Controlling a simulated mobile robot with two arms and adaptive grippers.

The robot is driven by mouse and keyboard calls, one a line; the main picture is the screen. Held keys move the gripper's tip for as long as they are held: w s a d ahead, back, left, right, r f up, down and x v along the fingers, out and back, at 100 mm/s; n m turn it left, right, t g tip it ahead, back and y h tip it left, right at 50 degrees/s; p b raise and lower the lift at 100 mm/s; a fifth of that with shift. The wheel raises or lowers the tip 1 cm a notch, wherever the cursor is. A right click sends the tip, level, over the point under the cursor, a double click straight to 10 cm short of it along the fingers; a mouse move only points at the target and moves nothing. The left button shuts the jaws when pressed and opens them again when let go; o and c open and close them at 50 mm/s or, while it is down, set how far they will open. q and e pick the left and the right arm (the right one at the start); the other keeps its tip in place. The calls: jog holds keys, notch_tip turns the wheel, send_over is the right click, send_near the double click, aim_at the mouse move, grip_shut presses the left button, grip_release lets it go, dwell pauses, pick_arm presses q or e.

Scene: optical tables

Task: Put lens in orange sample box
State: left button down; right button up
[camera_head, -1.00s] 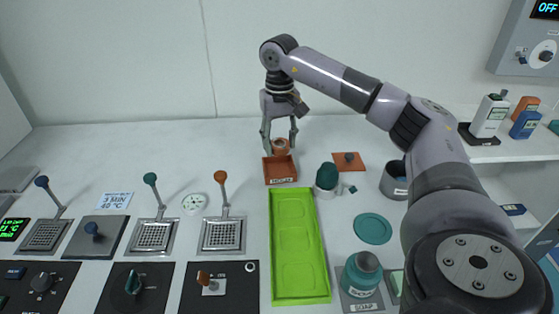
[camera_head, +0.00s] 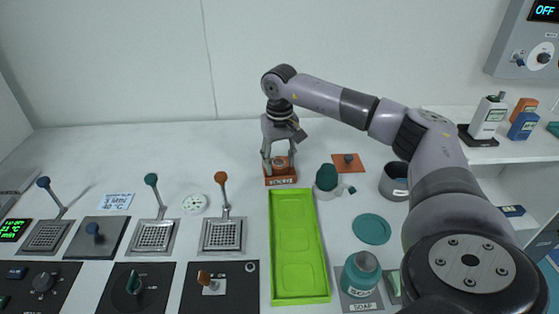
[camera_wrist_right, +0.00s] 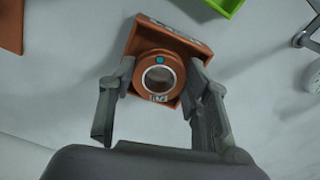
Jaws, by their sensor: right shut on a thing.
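The orange sample box (camera_head: 281,181) stands uncovered on the white table, behind the green tray. My right gripper (camera_head: 280,160) points down over it and is shut on the lens (camera_head: 279,163), a round orange ring. In the right wrist view the lens (camera_wrist_right: 159,74) shows its clear glass and a small teal mark. It sits between the fingertips of my right gripper (camera_wrist_right: 159,82), inside the outline of the box (camera_wrist_right: 187,46). I cannot tell whether the lens touches the box floor. My left gripper is not in view.
An orange lid (camera_head: 348,163) with a knob lies right of the box. The green tray (camera_head: 299,250) is in front. A teal-topped bottle (camera_head: 327,180) and a grey pot (camera_head: 394,181) stand to the right.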

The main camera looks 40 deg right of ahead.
aim_at(279, 163)
jog(key=shift+s+a+f, duration=0.15)
jog(key=shift+s+f, duration=0.05)
jog(key=shift+f, duration=0.25)
jog(key=shift+s+a+f, duration=0.1)
jog(key=shift+s+f, duration=0.1)
jog(key=shift+f, duration=0.25)
jog(key=o, duration=1.3)
jog(key=shift+w+d+f, duration=0.1)
jog(key=shift+w+f, duration=0.15)
jog(key=shift+w, duration=0.05)
jog(key=shift+d+r, duration=0.2)
jog(key=shift+r, duration=0.15)
jog(key=shift+r, duration=0.35)
notch_tip(279, 163, up, 12)
jog(key=shift+w+r, duration=0.1)
jog(key=shift+r, duration=0.15)
